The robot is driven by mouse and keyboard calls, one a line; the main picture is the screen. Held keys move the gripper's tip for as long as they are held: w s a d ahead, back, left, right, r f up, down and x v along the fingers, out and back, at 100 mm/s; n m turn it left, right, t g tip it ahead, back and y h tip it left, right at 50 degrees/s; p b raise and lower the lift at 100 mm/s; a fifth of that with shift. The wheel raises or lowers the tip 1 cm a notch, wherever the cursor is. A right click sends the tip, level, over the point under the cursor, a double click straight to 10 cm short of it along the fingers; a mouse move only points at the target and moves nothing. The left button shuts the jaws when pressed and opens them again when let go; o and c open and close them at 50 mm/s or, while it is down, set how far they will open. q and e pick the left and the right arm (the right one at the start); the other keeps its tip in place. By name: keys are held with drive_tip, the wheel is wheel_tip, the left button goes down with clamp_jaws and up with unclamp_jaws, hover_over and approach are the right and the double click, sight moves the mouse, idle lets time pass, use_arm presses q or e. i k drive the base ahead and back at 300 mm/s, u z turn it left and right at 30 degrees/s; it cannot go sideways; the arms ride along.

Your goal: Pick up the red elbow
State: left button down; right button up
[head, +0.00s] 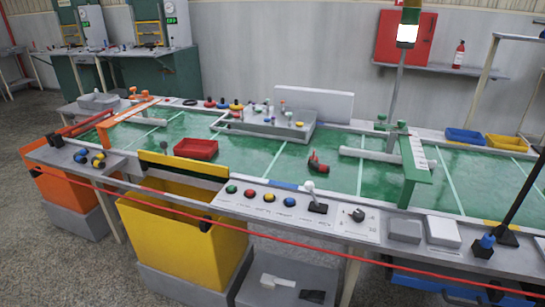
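The red elbow (318,163) lies on the green surface of the long table (260,156), a little right of the picture's middle. It is a small bent red piece with a dark end. Nothing touches it from above, and it stands clear of the things around it. Neither of my grippers can be made out in the head view.
A red tray (196,149) lies left of the elbow, and a grey fixture (275,124) stands behind it. A green-and-white frame (415,165) stands to the right. Buttons and a joystick (313,197) line the front edge. A red line (300,245) crosses in front.

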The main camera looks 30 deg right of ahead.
sight(312, 164)
drive_tip(key=z, duration=0.3)
drive_tip(key=i, duration=0.85)
drive_tip(key=z, duration=0.65)
